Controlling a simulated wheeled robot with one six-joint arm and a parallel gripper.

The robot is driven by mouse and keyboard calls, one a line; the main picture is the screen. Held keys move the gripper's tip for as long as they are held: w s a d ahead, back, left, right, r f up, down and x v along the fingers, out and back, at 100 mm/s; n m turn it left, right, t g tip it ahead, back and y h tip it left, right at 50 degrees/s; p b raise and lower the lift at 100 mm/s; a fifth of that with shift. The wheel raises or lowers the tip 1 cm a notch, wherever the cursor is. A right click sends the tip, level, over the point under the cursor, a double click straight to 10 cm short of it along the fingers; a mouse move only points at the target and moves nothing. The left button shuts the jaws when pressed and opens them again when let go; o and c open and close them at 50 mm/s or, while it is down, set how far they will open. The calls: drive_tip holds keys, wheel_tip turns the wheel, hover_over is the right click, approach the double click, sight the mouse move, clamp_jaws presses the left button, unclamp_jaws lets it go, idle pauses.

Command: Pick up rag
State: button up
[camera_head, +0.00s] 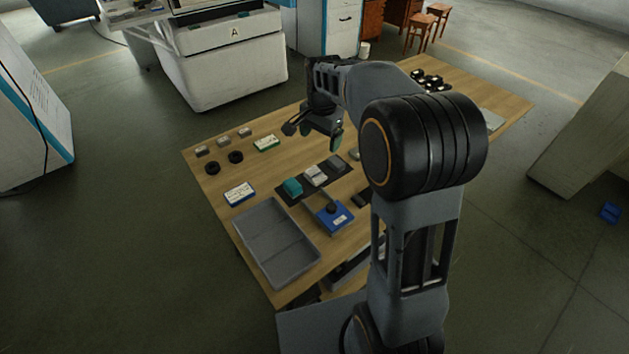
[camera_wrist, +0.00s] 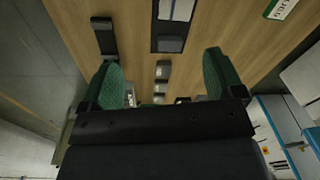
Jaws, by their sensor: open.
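I cannot pick out a rag with certainty in either view. A flat pale grey-green piece (camera_head: 493,120), too small to identify, lies at the table's far right end, partly behind my arm. My gripper (camera_head: 314,133) hangs over the middle of the wooden table (camera_head: 272,186), fingers pointing down. In the wrist view my gripper (camera_wrist: 163,68) shows its two green-padded fingers wide apart with nothing held between them. Small grey blocks (camera_wrist: 162,71) show beyond the gap, below the fingers. My arm hides part of the table's right side.
A grey divided tray (camera_head: 250,225) sits at the table's near left corner, beside a blue device (camera_head: 332,216). A dark mat (camera_head: 290,198) holds teal, white and grey blocks. Black rings (camera_head: 212,168) and small boxes lie left. Black round parts (camera_head: 430,80) stand farther back.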

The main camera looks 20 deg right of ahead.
drive_tip(key=w+f+m+b, duration=0.1)
drive_tip(key=w+f+m, duration=0.2)
drive_tip(key=w+f, duration=0.25)
hover_over(315, 173)
drive_tip(key=shift+g, duration=0.4)
wheel_tip(315, 173, down, 8)
drive_tip(key=shift+w, duration=0.1)
drive_tip(key=shift+f, duration=3.15)
drive_tip(key=shift+c, duration=0.4)
drive_tip(key=c, duration=0.6)
